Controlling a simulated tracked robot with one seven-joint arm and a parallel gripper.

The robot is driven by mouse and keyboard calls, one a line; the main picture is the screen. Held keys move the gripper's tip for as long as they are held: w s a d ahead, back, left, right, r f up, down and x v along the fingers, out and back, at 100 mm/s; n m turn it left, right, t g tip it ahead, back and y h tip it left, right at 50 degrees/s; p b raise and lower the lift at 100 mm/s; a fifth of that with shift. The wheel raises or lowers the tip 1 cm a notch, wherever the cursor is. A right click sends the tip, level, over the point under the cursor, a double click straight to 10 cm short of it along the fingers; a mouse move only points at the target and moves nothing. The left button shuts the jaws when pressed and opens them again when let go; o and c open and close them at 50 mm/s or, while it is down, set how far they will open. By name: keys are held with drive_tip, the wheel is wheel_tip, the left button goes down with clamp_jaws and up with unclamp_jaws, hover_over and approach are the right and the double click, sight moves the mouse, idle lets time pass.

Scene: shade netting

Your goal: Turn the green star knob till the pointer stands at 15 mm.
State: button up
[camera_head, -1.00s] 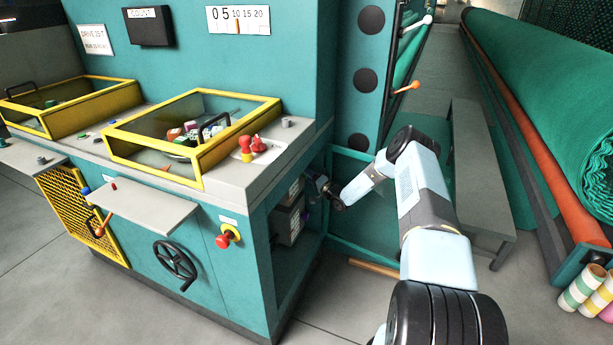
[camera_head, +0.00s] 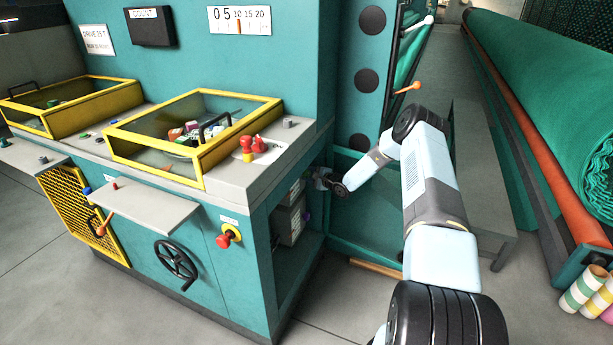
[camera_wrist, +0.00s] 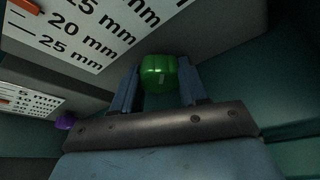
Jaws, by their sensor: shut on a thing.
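The green star knob (camera_wrist: 158,73) sits between the two fingers of my gripper (camera_wrist: 157,88) in the wrist view, and the fingers are shut on it. The white scale plate (camera_wrist: 75,30) beside it shows lines for 15, 20 and 25 mm. Its orange pointer (camera_wrist: 25,5) is at the top left edge, near the 20 mm mark; the picture cuts it off, so its exact reading cannot be told. In the head view my gripper (camera_head: 325,180) reaches into the side opening of the teal machine, where the green knob is hidden.
A purple knob (camera_wrist: 65,122) with a second scale plate (camera_wrist: 32,100) is to the lower left in the wrist view. Grey boxes (camera_head: 290,222) stand inside the opening. The cabinet wall (camera_head: 245,270) and the teal upright (camera_head: 362,100) flank my arm closely.

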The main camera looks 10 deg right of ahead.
drive_tip(key=m, duration=0.1)
drive_tip(key=m+g, duration=0.2)
drive_tip(key=m, duration=0.1)
drive_tip(key=shift+d+f+y, duration=0.15)
drive_tip(key=shift+d+y, duration=0.1)
drive_tip(key=shift+y, duration=0.05)
idle(0.6)
drive_tip(key=o, duration=0.8)
drive_tip(key=shift+o, duration=1.3)
drive_tip(key=shift+w+a, duration=0.1)
drive_tip(key=shift+r, duration=0.25)
drive_tip(key=v, duration=1.3)
drive_tip(key=shift+s+d, duration=0.25)
drive_tip(key=shift+d, duration=0.1)
